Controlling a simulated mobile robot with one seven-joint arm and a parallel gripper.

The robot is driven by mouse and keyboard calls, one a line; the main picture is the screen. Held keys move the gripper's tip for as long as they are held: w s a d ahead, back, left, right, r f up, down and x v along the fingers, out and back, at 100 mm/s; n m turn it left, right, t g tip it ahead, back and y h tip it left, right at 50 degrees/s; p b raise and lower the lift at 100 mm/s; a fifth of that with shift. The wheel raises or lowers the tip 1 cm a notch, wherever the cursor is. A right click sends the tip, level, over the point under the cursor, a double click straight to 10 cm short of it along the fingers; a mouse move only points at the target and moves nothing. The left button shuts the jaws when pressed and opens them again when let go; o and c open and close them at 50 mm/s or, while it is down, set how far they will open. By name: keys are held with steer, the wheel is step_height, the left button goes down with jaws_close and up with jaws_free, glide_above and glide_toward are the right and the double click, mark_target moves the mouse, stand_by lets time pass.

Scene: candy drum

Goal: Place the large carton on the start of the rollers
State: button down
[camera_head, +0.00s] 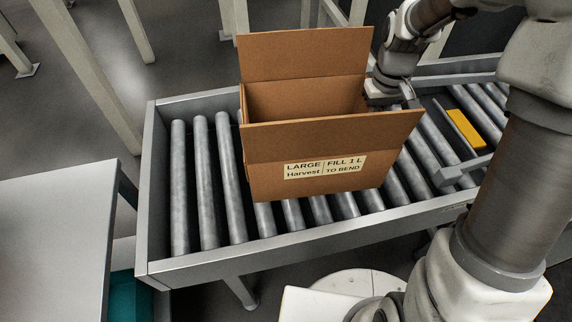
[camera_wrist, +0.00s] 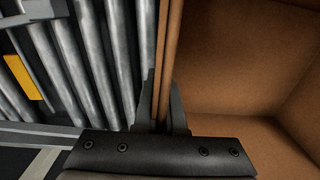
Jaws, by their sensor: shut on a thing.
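The large carton (camera_head: 262,183) is an open, empty brown cardboard box with a white label reading "LARGE FILL 1 L Harvest TO BEND". Its flaps stand out at the front and back. It is upright over the left part of the rollers (camera_head: 203,180); I cannot tell whether its base touches them. My gripper (camera_head: 408,98) is at the carton's right side, partly hidden by the front flap. In the wrist view my gripper (camera_wrist: 163,112) is shut on the carton's side wall, with the carton's inside (camera_wrist: 240,75) to the right.
Several bare rollers lie left of the carton, inside the grey conveyor frame (camera_head: 149,195). A yellow block (camera_head: 466,129) and a grey bar (camera_head: 465,168) are on the conveyor to the right. A grey table (camera_head: 55,245) stands at the left front, apart from the conveyor.

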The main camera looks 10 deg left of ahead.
steer(key=shift+a+f+n+b, duration=0.25)
steer(key=shift+f+b, duration=0.15)
steer(key=shift+f, duration=0.1)
steer(key=shift+a+f+n+b, duration=0.25)
steer(key=shift+f+b, duration=0.15)
steer(key=shift+f, duration=0.1)
steer(key=shift+w+a+f+b, duration=0.5)
steer(key=shift+w+a+f, duration=0.6)
steer(key=shift+w+f, duration=0.6)
steer(key=shift+w+a+f+b, duration=0.5)
steer(key=shift+w+a+f, duration=0.55)
steer(key=shift+w+f, duration=0.65)
steer(key=shift+w+a+f+b, duration=0.5)
steer(key=shift+w+a+f, duration=0.7)
steer(key=shift+f, duration=0.8)
steer(key=shift+w+d, duration=0.1)
steer(key=c, duration=1.5)
jaws_free()
steer(key=shift+f, duration=0.2)
steer(key=o, duration=0.5)
